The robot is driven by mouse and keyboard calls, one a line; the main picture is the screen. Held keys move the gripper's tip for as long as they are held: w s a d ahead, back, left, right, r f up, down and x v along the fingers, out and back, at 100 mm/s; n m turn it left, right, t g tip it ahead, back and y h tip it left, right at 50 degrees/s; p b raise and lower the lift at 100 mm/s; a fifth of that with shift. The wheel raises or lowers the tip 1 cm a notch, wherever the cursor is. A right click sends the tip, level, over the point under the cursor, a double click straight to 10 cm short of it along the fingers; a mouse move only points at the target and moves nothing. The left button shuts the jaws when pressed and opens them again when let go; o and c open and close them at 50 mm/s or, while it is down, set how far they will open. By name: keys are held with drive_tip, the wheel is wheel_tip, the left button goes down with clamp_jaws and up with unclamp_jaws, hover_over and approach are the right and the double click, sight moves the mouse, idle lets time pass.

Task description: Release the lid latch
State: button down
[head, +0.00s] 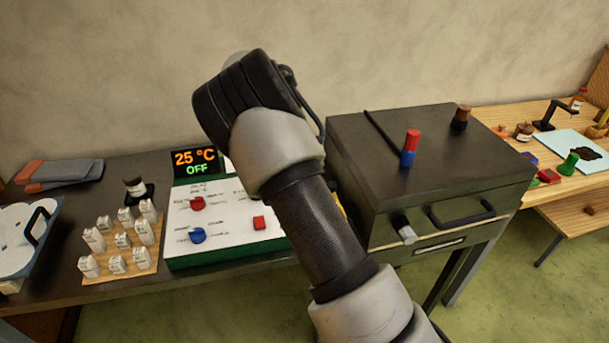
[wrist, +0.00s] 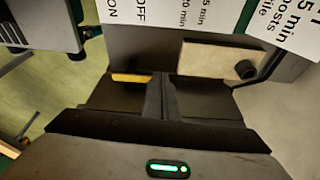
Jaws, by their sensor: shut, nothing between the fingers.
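A dark box (head: 400,150) with a flat lid stands right of centre in the head view. On its front are a black bar handle (head: 462,214) and a pale metal lever or knob (head: 403,230), which may be the lid latch; I cannot tell for sure. My gripper (wrist: 160,95) shows in the wrist view with its two dark fingers shut together and empty. In the head view my own arm hides it. Beyond the fingers is a pale plate (wrist: 215,62) with a black round knob (wrist: 246,70). A yellow strip (wrist: 131,77) shows beside the left finger.
A control panel (head: 180,235) with red and blue knobs and a display (head: 195,162) reading 25 °C OFF is left of my arm. Small white labelled blocks stand on a wooden board (head: 110,277). A red-and-blue piece (head: 410,148) and brown knob (head: 461,117) are on the lid.

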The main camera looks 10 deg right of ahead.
drive_tip(key=shift+v, duration=2.35)
